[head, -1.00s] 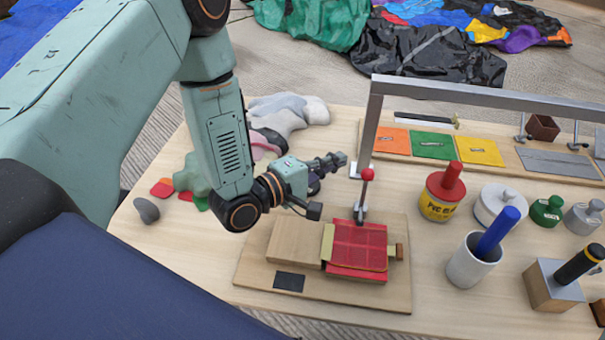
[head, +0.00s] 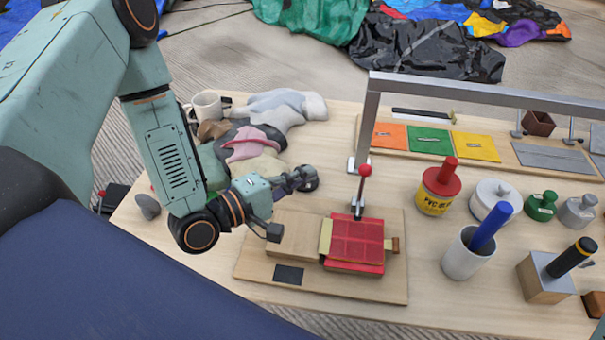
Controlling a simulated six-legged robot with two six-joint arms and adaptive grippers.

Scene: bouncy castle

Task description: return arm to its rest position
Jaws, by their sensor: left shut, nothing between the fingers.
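My left arm comes in from the left of the head view. Its gripper (head: 290,181) is shut and empty, and it hangs above the table left of the toggle clamp (head: 361,192) with the red knob. Below and right of the gripper is a wooden clamping board (head: 385,290) carrying a red patch (head: 357,243) under the clamp. The gripper appears apart from the board and the clamp. My right gripper does not show.
A metal frame (head: 480,90) stands over the back of the table. A PVC glue can (head: 437,192), a white cup (head: 466,258) with a blue stick, and a wooden block (head: 545,285) stand at the right. Crumpled cloths (head: 285,108) and a mug (head: 206,106) lie behind my arm.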

